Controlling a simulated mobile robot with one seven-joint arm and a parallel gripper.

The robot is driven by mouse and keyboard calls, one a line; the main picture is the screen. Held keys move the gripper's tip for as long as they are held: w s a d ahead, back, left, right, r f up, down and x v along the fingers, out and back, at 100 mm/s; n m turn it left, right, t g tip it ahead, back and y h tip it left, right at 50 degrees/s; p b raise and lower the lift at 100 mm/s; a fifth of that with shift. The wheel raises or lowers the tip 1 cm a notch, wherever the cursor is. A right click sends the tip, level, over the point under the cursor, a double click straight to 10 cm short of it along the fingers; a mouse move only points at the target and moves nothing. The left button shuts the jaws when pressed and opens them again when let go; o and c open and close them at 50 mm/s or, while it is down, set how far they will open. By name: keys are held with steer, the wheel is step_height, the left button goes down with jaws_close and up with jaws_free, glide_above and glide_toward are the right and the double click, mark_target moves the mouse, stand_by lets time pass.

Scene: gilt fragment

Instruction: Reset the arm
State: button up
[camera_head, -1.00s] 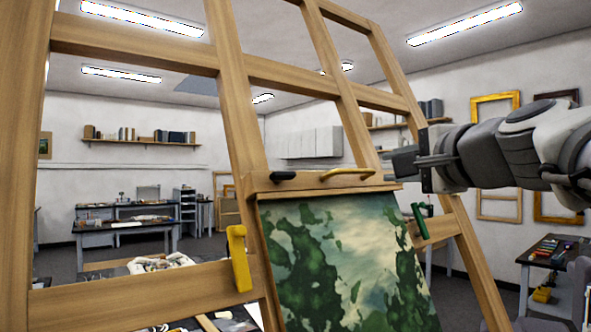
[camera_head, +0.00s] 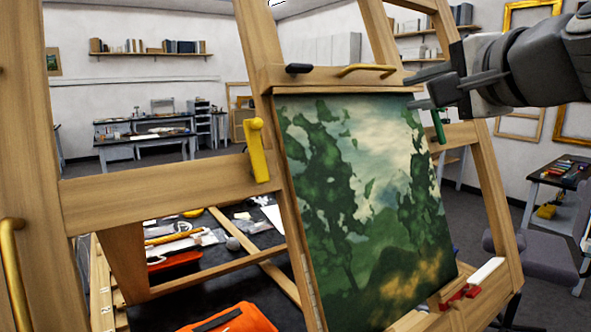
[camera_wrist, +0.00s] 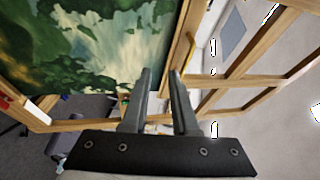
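My gripper (camera_head: 424,90) is at the upper right of the head view, beside the top right corner of the painting. Its two fingers point left, stand apart and hold nothing. In the wrist view my gripper (camera_wrist: 160,75) also shows two parallel fingers with an empty gap between them. The green landscape painting (camera_head: 365,200) rests on the wooden easel (camera_head: 130,184). The painting (camera_wrist: 85,45) fills the upper left of the wrist view. I cannot tell whether a finger touches the easel.
A yellow clamp (camera_head: 258,152) and a green clamp (camera_head: 438,127) sit on the easel. A yellow handle (camera_head: 367,70) is on its top ledge. An orange case (camera_head: 235,318) lies low behind the frame. A chair (camera_head: 535,253) and a side table (camera_head: 560,172) stand at right.

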steer(key=s+a+f+n+g+h, duration=0.1)
steer(key=s+f+n+g, duration=0.2)
steer(key=f, duration=0.8)
steer(key=s+a+f+n+g+h, duration=0.1)
steer(key=s+f+n+g, duration=0.2)
steer(key=s+f+n, duration=0.3)
steer(key=s+a+f+n+g+h, duration=0.1)
steer(key=s+f+n+g, duration=0.3)
steer(key=f, duration=1.3)
steer(key=s, duration=0.2)
steer(key=shift+s+a+n+h, duration=0.15)
steer(key=shift+s+n+h, duration=0.15)
steer(key=shift+s, duration=0.1)
